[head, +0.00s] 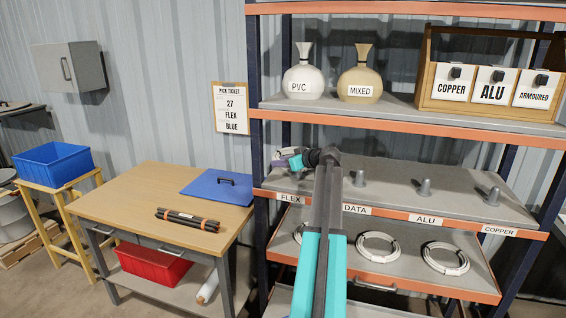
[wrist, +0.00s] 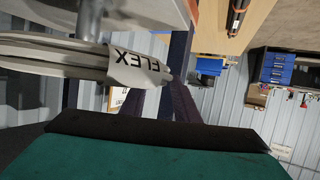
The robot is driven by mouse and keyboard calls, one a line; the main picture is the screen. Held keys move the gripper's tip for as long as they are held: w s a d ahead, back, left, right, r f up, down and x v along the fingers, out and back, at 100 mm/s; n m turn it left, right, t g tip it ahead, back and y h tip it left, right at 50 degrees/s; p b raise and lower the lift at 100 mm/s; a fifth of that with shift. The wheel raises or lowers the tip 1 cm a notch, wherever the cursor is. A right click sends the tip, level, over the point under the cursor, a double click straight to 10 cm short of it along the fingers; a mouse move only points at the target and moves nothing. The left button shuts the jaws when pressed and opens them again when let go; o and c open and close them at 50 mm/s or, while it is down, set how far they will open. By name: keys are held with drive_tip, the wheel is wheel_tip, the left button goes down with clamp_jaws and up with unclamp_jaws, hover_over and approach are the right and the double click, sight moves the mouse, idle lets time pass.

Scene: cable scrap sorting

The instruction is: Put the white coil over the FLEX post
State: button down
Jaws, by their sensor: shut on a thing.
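My gripper (head: 296,161) is at the left end of the post shelf (head: 430,200), above the FLEX label (head: 290,198). It is shut on the white coil, of which only a small pale part (head: 284,154) shows in the head view. In the wrist view the white coil (wrist: 50,58) lies across the upper left, with an upside-down FLEX tag. A grey post (wrist: 88,20) shows right beside the coil there. I cannot tell whether the coil is around the post or in front of it. The FLEX post is largely hidden by my gripper in the head view.
Other posts (head: 360,179) stand along the shelf to the right, above DATA, ALU and COPPER labels. Several white coils (head: 378,247) lie on the shelf below. PVC and MIXED jars (head: 304,80) stand on the shelf above. A workbench (head: 150,200) is at the left.

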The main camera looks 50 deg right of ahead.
drive_tip(key=shift+f, duration=3)
drive_tip(key=shift+r+b, duration=0.15)
drive_tip(key=shift+b, duration=0.25)
drive_tip(key=shift+f+b, duration=0.65)
drive_tip(key=shift+b, duration=0.35)
drive_tip(key=c, duration=1.3)
unclamp_jaws()
